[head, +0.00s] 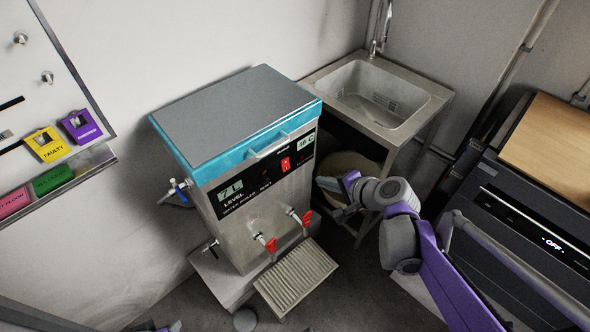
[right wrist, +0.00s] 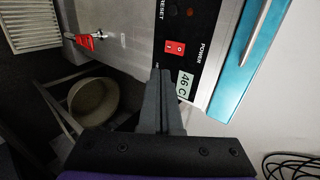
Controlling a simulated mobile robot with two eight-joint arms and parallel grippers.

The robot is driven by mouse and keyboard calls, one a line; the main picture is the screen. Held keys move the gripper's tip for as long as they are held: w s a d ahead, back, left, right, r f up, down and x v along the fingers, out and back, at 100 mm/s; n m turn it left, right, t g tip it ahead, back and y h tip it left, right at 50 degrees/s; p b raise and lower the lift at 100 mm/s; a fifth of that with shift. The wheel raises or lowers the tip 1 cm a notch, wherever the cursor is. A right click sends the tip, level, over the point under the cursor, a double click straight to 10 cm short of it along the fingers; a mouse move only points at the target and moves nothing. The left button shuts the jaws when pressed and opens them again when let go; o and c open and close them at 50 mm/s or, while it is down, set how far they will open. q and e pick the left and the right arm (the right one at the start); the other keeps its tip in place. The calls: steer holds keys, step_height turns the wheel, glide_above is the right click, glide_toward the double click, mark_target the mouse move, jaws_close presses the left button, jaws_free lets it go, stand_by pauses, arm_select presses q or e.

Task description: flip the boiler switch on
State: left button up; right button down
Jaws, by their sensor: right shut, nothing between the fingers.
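The boiler (head: 255,217) is a steel box with a blue-rimmed grey lid and a black front panel. Its red power switch (head: 285,164) sits on that panel beside the display reading 46 C. In the right wrist view the switch (right wrist: 174,49) is just beyond my fingertips, up and slightly right; which way it is rocked is too small to tell. My right gripper (head: 322,182) is shut and empty, just right of the panel's right end, apart from the switch in the head view. In the right wrist view its fingers (right wrist: 160,76) reach towards the panel. My left gripper cannot be made out.
Two red-handled taps (head: 269,243) stick out from the boiler front above a drip tray (head: 296,275). A metal sink (head: 378,95) stands behind right, with a round bin (head: 350,165) below it. A dark oven unit (head: 530,225) is at the right.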

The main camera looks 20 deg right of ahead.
steer(key=b, duration=0.3)
glide_toward(286, 165)
step_height(286, 165, down, 5)
steer(key=shift+w+a, duration=0.2)
steer(key=shift+w, duration=0.6)
steer(key=shift+w+a, duration=0.2)
steer(key=shift+w, duration=0.65)
steer(key=shift+w+a, duration=0.2)
steer(key=shift+w, duration=0.6)
steer(key=shift+w, duration=0.1)
steer(key=shift+r+p, duration=0.7)
steer(key=shift+r, duration=0.05)
